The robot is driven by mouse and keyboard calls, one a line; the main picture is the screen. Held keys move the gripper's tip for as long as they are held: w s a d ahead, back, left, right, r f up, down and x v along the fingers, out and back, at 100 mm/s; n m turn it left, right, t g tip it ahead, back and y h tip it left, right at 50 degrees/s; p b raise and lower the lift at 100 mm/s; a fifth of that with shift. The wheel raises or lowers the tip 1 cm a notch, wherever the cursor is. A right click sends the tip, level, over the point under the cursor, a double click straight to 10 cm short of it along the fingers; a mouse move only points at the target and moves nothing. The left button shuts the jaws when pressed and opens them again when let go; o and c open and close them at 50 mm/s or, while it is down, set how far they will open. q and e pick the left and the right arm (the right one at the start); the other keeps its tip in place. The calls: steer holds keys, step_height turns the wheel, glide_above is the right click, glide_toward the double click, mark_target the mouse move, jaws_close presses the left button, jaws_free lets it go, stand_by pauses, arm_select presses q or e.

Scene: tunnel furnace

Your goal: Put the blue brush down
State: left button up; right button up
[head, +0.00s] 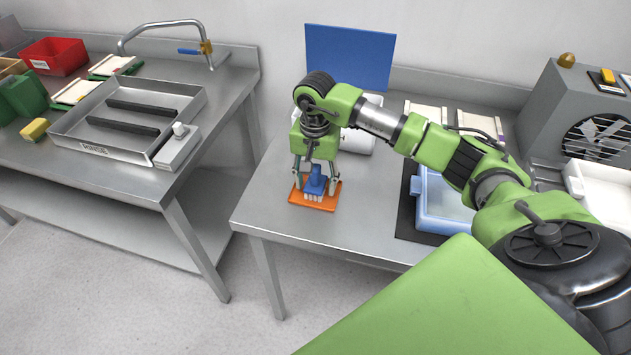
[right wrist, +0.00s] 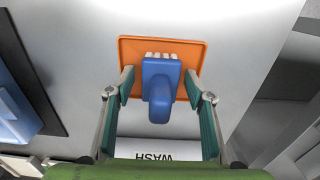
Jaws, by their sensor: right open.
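The blue brush (head: 315,182) rests on an orange mat (head: 298,197) near the left front edge of the right-hand table. Its white bristles point toward the front edge. My right gripper (head: 317,181) is above the mat with its fingers spread on either side of the brush. In the right wrist view the brush (right wrist: 160,85) lies on the orange mat (right wrist: 129,50), between the open fingertips (right wrist: 160,84), with gaps on both sides. My left gripper is not in view.
A blue panel (head: 350,58) stands behind my arm. The rinse basin (head: 130,108) is on the left table, across a floor gap. A fan unit (head: 598,138) stands at the right.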

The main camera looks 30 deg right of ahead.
step_height(320, 180, up, 12)
steer(key=b, duration=0.2)
steer(key=shift+f+b, duration=0.15)
steer(key=shift+b, duration=0.15)
stand_by(0.3)
